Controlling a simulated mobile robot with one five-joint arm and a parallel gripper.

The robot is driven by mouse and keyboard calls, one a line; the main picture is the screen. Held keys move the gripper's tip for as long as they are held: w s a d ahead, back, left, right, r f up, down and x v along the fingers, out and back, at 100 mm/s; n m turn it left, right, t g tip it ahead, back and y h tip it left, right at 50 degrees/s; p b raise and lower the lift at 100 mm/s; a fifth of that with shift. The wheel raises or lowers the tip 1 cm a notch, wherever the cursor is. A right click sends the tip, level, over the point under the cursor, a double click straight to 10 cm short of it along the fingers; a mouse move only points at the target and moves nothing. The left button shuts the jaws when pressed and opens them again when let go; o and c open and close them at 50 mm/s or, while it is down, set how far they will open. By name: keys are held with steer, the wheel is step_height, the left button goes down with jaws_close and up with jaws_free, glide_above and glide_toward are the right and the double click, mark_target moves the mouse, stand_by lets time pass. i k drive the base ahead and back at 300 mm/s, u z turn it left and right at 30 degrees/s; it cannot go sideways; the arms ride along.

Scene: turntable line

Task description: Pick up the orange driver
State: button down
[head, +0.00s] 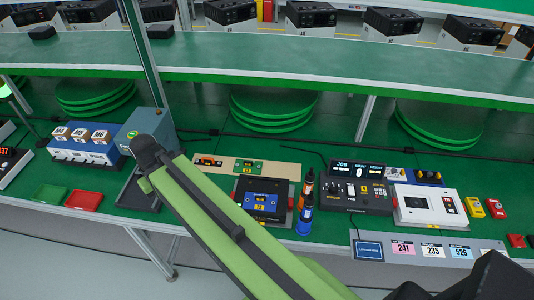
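The orange driver (308,187) stands upright on the green bench, right of the middle in the head view. It is orange and black. A blue and black driver (304,222) stands just in front of it, close to it or overlapping it in this view. My green arm reaches from the bottom of the view to the upper left, left of both drivers. No gripper fingers show, so I cannot see what my gripper holds.
A dark fixture with a blue part (263,202) lies left of the drivers. A black counter box (357,198) and a white tester (428,207) stand to the right. A red tray (84,200) and a green tray (50,193) are at left. A shelf (300,62) runs behind.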

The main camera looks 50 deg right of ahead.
mark_target(309, 180)
steer(key=k, duration=0.45)
steer(key=z, duration=0.2)
steer(key=i, duration=0.45)
steer(key=z, duration=1.55)
